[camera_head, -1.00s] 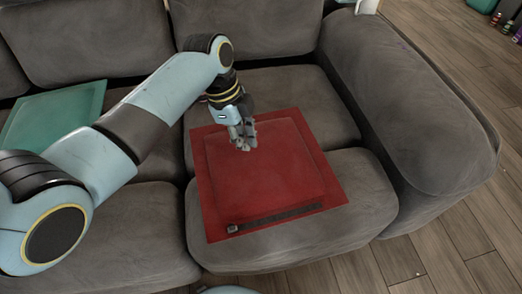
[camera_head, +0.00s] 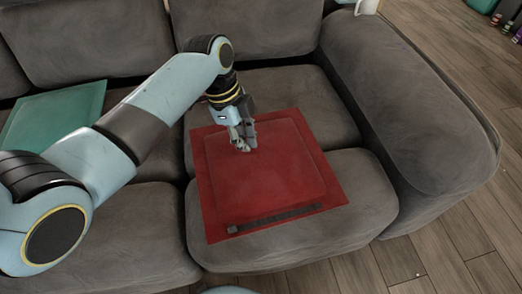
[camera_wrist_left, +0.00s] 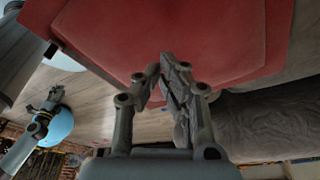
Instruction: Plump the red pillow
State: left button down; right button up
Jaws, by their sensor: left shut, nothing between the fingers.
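The red pillow (camera_head: 268,178) lies flat on the right seat of the grey sofa, with a dark strip along its near edge. My left gripper (camera_head: 244,148) is over the pillow's far left part, pointing down, shut and empty. In the head view its fingertips appear at or just above the red surface; I cannot tell whether they touch. In the left wrist view the shut fingers (camera_wrist_left: 164,72) show in front of the red pillow (camera_wrist_left: 190,30). My right gripper is not seen in the head view.
A green pillow (camera_head: 52,118) lies on the left seat. The sofa's grey armrest (camera_head: 415,110) rises right of the red pillow, and the backrest (camera_head: 250,28) stands behind. A white object (camera_head: 367,6) is at the top right. Wooden floor (camera_head: 470,240) is open at the right.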

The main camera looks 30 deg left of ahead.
aim_at(263, 152)
pick_arm(q)
jog(key=shift+f+b, duration=0.8)
jog(key=shift+f, duration=0.75)
jog(key=shift+w+d+r+p, duration=0.2)
jog(key=shift+d+r+p, duration=0.05)
jog(key=shift+r+p, duration=0.15)
jog(key=shift+w+d+r+p, duration=0.8)
jog(key=shift+w+d+r, duration=0.2)
jog(key=shift+d+r, duration=0.15)
jog(key=shift+f, duration=0.15)
jog(key=shift+f+b, duration=0.9)
jog(key=shift+f, duration=0.4)
jog(key=shift+w+d+r+p, duration=0.2)
jog(key=shift+w+r+p, duration=0.1)
jog(key=shift+r, duration=0.15)
jog(key=shift+w+d+r+p, duration=0.6)
jog(key=shift+w+d+r, duration=0.3)
jog(key=shift+d+r, duration=0.15)
